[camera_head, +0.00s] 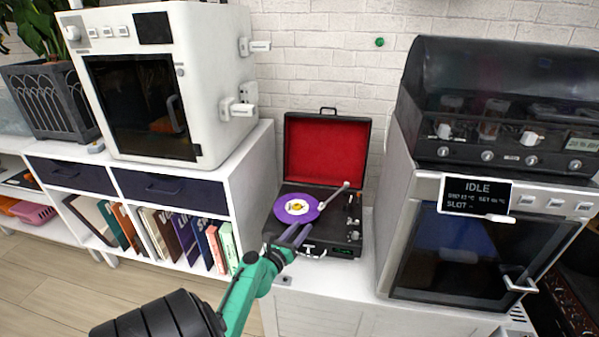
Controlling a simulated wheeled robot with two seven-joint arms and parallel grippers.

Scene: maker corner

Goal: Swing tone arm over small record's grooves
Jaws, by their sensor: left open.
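A portable record player (321,234) in a black case stands on the white cabinet, its red-lined lid (325,152) open against the wall. A small purple record (284,209) with a pale centre label lies on its platter. The pale tone arm (336,193) sits at the right of the record and slants, with one end close to the record's right edge; I cannot tell whether it touches the grooves. My left gripper (297,235) is open at the front edge of the player, just below the record, and hides part of the deck there. My right gripper is not in view.
A white machine with a dark window (222,60) stands at the left on the shelf unit. A grey oven-like machine (405,230) with an IDLE display (480,187) stands close at the right. Bare cabinet top (335,277) shows in front of the player.

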